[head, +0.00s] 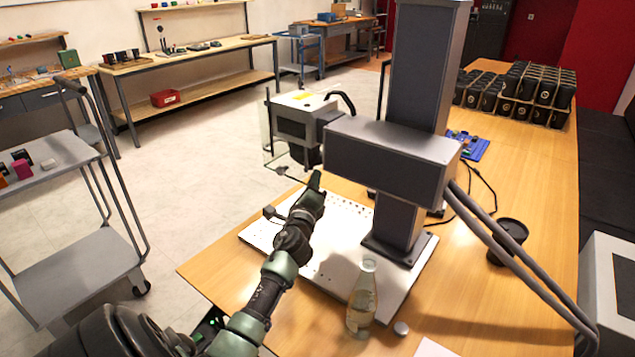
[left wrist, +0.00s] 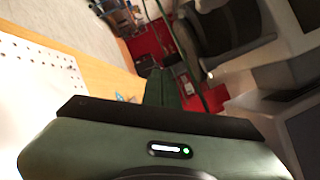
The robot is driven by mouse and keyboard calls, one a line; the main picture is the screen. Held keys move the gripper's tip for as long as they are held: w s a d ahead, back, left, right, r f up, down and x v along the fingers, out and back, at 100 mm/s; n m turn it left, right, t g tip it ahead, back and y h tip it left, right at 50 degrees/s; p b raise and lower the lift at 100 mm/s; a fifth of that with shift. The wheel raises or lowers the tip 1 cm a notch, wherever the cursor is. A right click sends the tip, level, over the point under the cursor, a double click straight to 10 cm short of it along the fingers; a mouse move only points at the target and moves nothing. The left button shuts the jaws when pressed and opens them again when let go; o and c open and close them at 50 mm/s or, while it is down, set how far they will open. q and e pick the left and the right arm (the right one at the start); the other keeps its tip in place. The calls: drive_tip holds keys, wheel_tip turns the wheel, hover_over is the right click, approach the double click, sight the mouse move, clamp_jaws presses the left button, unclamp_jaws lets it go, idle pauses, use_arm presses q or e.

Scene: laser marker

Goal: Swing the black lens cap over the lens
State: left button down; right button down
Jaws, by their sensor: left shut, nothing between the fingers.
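The laser marker's head (head: 305,118) hangs on the grey arm of its column, with the dark lens barrel (head: 306,155) under it. A small flat dark piece (head: 283,170) sits beside and below the barrel on the left; it may be the swing-out lens cap, but it is too small to be sure. My left gripper (head: 316,181) points up just below the barrel, its fingers shut and empty. In the left wrist view its fingers (left wrist: 160,88) are together, and a dark rounded part (left wrist: 225,30) is close at the upper right. My right gripper is out of view.
The white perforated base plate (head: 320,245) lies below on the wooden table (head: 480,285). A clear bottle (head: 362,300) stands at its front edge, and a black cup (head: 508,240) is to the right. Stacked black items (head: 515,92) fill the back. A grey cart (head: 75,250) is at left.

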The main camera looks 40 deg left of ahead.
use_arm(q)
drive_tip(key=shift+a, duration=0.1)
drive_tip(key=shift+s+a, duration=0.1)
drive_tip(key=shift+a, duration=0.1)
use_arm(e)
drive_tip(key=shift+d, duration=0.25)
use_arm(q)
drive_tip(key=v, duration=0.8)
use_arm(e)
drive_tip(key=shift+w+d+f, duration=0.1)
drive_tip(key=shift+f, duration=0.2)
